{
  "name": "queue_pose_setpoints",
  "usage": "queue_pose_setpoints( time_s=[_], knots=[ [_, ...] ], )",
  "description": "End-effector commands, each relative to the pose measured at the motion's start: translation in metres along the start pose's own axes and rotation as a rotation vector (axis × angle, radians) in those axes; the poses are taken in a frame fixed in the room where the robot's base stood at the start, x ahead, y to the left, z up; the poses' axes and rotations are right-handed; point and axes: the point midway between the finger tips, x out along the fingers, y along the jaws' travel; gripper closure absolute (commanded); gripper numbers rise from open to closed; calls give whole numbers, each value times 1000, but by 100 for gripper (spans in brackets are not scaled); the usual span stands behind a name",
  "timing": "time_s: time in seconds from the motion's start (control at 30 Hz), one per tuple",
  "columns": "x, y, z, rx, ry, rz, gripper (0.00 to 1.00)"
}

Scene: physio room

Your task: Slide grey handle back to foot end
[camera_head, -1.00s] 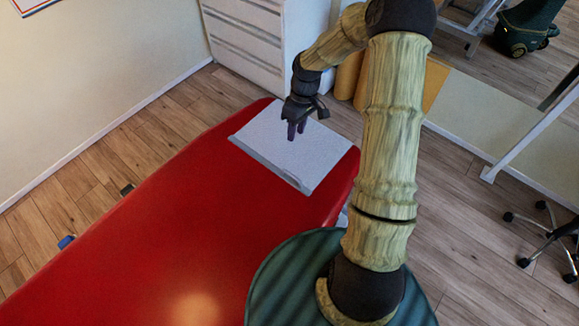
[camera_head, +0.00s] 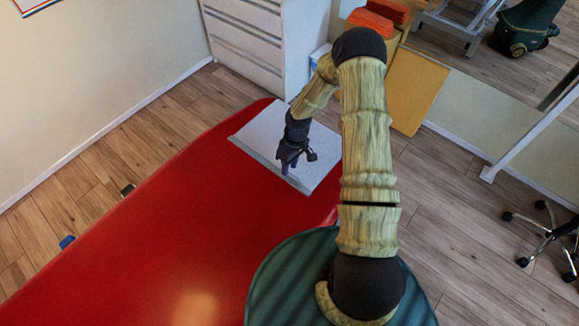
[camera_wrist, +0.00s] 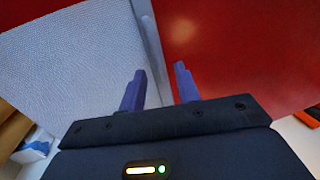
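The grey handle (camera_head: 251,152) is a thin straight bar along the near edge of a pale textured sheet (camera_head: 262,128) on the red treatment table (camera_head: 190,215). In the wrist view the grey bar (camera_wrist: 149,38) runs down from the top, along the border between sheet and red surface. My gripper (camera_head: 289,172) is over the right part of the bar, pointing down. In the wrist view my gripper (camera_wrist: 160,68) is open, its two purple fingers apart with the bar between them in the picture. I cannot tell whether they touch it.
A white drawer cabinet (camera_head: 245,40) stands behind the table's far end. Orange stacked items (camera_head: 385,14) and a tan panel (camera_head: 415,90) are at the back right. A wheeled stool base (camera_head: 548,235) is on the floor at right. The near red surface is clear.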

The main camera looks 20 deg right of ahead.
Motion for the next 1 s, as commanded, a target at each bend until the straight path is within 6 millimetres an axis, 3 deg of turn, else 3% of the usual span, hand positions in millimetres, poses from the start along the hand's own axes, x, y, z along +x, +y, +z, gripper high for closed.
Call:
queue_pose_setpoints(
  time_s=[0.13, 0.4, 0.6, 1.0],
  knots=[
    [11, 0, 0, 1, 0, 0, 67],
    [13, 0, 0, 1, 1, 0, 67],
    [12, 0, 0, 1, 1, 0, 100],
    [11, 7, 0, 3, 3, 2, 100]
  ],
)
